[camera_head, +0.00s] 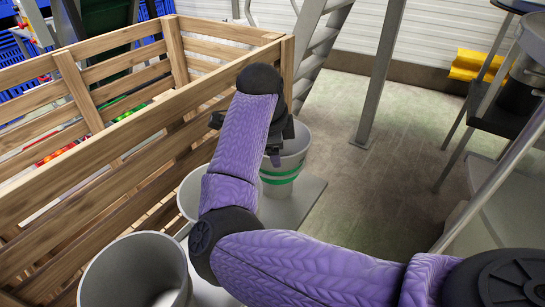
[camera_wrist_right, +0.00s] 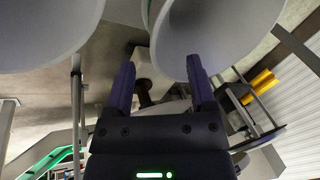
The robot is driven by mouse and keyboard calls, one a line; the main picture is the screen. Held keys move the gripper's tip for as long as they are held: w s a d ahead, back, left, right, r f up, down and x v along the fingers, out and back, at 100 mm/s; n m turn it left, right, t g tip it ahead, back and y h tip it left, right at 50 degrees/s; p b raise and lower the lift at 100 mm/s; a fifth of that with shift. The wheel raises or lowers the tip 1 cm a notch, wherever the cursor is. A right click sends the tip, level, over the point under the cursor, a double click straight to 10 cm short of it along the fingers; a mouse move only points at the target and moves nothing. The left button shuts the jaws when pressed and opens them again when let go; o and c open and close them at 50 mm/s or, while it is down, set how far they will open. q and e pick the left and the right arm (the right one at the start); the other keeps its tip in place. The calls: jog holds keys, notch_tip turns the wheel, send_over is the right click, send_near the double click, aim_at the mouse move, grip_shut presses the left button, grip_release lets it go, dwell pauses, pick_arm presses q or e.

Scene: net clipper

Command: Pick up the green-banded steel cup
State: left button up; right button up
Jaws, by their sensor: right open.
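The green-banded steel cup (camera_head: 288,168) stands upright on a pale board, partly hidden behind my right wrist in the head view. In the right wrist view a grey cup with a sliver of green at its edge (camera_wrist_right: 210,35) fills the top right. My right gripper (camera_head: 274,156) is at the near side of the banded cup, mostly covered by my own arm. In the right wrist view my right gripper (camera_wrist_right: 160,62) is open, and the cup's rounded edge lies near the right finger. I cannot tell whether they touch. My left gripper is out of view.
A plain grey cup (camera_head: 190,190) stands left of the banded one, partly behind my arm, and another (camera_head: 135,273) stands nearer. A slatted wooden crate (camera_head: 150,125) borders them on the left. Metal stair legs (camera_head: 378,75) rise behind.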

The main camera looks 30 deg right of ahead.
aim_at(279, 179)
jog(key=x, duration=0.2)
jog(key=b+x, duration=0.2)
jog(key=x, duration=0.1)
jog(key=shift+s+a+f, duration=0.15)
jog(key=shift+s+f, duration=0.15)
jog(key=shift+f, duration=0.2)
jog(key=shift+w+f, duration=0.1)
jog(key=shift+f, duration=0.25)
jog(key=shift+r, duration=0.2)
jog(key=shift+c, duration=1.3)
grip_shut()
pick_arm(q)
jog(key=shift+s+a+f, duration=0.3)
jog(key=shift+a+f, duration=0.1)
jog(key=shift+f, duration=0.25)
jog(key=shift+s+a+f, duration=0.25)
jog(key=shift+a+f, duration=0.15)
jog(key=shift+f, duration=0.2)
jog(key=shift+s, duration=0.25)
